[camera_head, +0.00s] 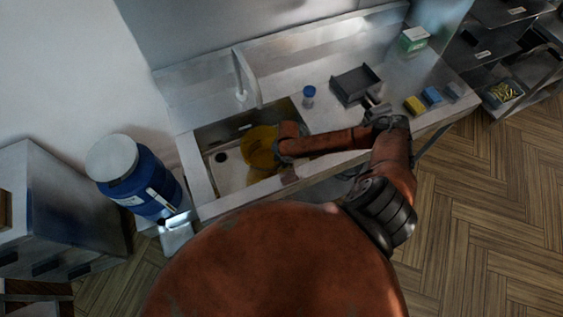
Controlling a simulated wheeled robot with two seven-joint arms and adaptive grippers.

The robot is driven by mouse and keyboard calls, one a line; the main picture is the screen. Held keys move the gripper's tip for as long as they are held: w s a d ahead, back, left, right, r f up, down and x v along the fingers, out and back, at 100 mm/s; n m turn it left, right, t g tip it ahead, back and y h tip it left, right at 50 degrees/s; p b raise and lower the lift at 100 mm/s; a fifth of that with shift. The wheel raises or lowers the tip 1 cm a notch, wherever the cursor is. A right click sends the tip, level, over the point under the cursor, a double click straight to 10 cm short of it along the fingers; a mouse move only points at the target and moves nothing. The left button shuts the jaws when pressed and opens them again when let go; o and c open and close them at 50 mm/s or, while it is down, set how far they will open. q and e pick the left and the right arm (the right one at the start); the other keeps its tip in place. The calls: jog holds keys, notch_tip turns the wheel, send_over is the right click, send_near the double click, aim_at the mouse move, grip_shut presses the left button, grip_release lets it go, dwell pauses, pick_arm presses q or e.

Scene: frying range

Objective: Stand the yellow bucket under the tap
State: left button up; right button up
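The yellow bucket (258,148) is inside the sink basin (226,177), at its right side. The tap (240,75) rises behind the basin, its pale spout coming down toward it. The bucket shows just below the spout end in the picture; I cannot tell whether it is directly underneath. My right arm reaches over the counter from the right. My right gripper (281,149) is at the bucket's right edge, mostly hidden by the wrist, so its fingers and any hold on the bucket do not show. My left gripper is out of view.
A blue-lidded jar (309,95) and a dark tray (355,84) stand right of the sink. Yellow (413,105) and blue (431,96) blocks lie farther right. A large blue drum (138,185) stands left of the sink. Counter between jar and front edge is partly clear.

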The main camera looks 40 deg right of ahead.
jog(key=shift+r, duration=0.1)
jog(key=r, duration=0.8)
jog(key=s+r, duration=0.1)
jog(key=r, duration=0.3)
jog(key=shift+d, duration=0.25)
